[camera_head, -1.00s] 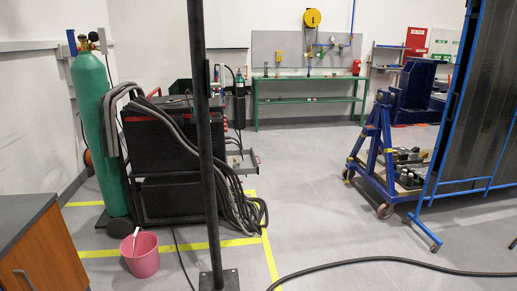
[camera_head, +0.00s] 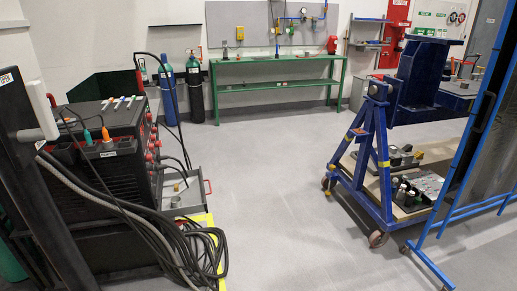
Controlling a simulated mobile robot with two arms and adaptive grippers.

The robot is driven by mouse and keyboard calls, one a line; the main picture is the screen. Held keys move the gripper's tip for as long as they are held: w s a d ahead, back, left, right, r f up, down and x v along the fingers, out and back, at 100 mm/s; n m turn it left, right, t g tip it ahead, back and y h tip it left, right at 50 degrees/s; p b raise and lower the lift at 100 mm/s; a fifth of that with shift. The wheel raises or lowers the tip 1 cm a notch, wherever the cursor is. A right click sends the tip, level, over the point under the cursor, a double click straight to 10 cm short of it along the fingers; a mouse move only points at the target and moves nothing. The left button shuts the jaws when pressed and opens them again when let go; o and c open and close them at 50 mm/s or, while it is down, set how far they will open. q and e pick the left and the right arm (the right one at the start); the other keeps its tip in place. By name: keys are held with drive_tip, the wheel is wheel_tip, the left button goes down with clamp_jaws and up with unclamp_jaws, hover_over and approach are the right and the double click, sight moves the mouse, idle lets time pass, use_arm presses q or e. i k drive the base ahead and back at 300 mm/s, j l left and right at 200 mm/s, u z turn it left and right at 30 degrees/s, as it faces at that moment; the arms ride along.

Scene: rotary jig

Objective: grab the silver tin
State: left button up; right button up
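A small grey cylinder (camera_head: 176,201) that may be the silver tin sits in or at the front of a low grey tray (camera_head: 192,196), beside the black welding machine. It is too small to be sure what it is. A small brassy thing (camera_head: 179,187) lies just behind it in the tray. Neither of my grippers shows in the head view.
The black welding machine (camera_head: 100,160) with looped cables (camera_head: 185,250) stands at the left, beside a dark post. A blue wheeled stand (camera_head: 375,170) and blue-framed panel are at the right. A green bench (camera_head: 275,84) stands at the back. The floor (camera_head: 265,170) between is clear.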

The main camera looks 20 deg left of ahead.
sight(176, 201)
drive_tip(key=i+u, duration=0.3)
drive_tip(key=i, duration=0.2)
drive_tip(key=i+l+u, duration=0.1)
drive_tip(key=i+u, duration=0.2)
drive_tip(key=i, duration=0.15)
drive_tip(key=i+l+u, duration=0.3)
drive_tip(key=i, duration=0.15)
drive_tip(key=j, duration=0.1)
